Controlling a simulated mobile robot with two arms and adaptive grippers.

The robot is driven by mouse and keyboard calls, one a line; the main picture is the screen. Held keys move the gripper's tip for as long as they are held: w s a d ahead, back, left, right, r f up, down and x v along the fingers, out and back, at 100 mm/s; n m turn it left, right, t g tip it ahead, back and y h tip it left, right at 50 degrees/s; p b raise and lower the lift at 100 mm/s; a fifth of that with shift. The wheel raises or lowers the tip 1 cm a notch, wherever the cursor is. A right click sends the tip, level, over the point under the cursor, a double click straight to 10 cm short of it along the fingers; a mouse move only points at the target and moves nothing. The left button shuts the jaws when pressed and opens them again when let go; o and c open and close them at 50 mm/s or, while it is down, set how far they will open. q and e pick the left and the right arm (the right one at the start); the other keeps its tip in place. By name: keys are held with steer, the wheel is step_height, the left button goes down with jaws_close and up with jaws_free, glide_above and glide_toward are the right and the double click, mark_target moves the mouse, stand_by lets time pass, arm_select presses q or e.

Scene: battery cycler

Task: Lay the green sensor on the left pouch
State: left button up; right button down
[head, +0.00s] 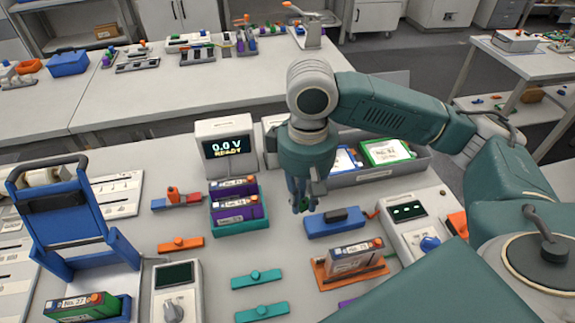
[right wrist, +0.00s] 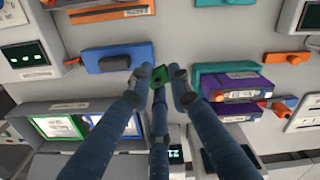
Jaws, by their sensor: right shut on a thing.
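My right gripper (head: 305,203) points down over the table in the middle of the head view. In the right wrist view its blue fingers (right wrist: 160,85) are shut on the small green sensor (right wrist: 156,77). The sensor is mostly hidden by the fingers in the head view. Two flat labelled packs, one blue-edged (head: 345,160) and one green-edged (head: 388,151), lie in a grey tray behind the gripper. Two purple labelled packs (head: 236,207) stand in a green holder left of the gripper. I cannot tell which pack is the left pouch. My left gripper is not in view.
A display reading 0.0 V READY (head: 226,146) stands behind the purple packs. A blue block (head: 335,223) lies right of the gripper, before a meter with a blue knob (head: 418,228). A tall blue stand (head: 70,225) is at the left. Clear table lies between the small fixtures.

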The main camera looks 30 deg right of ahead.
steer(key=s+d+f, duration=0.2)
steer(key=d, duration=0.2)
steer(key=s+d+f+m, duration=0.1)
steer(key=s+d, duration=0.1)
steer(key=d, duration=0.2)
steer(key=s+d+f+m, duration=0.1)
steer(key=s+d+f, duration=0.1)
steer(key=d, duration=0.2)
steer(key=shift+f, duration=0.35)
steer(key=shift+n, duration=0.4)
steer(key=d, duration=0.5)
steer(key=d+r, duration=0.1)
steer(key=d, duration=0.2)
steer(key=shift+d, duration=0.1)
steer(key=w+d+r+n, duration=0.7)
steer(key=w+d+n, duration=0.15)
steer(key=w, duration=0.25)
steer(key=w+a+f+n, duration=0.1)
steer(key=w+a+n, duration=0.1)
steer(key=w+a, duration=0.1)
steer(key=w+a+f+n, duration=0.1)
steer(key=w+a+n, duration=0.1)
steer(key=w+a, duration=0.1)
steer(key=w+a+f+n+b, duration=0.1)
steer(key=w+a+f+n, duration=0.1)
steer(key=w+a, duration=0.2)
steer(key=shift+a, duration=0.1)
steer(key=shift+f+b, duration=1.85)
steer(key=shift+f, duration=0.95)
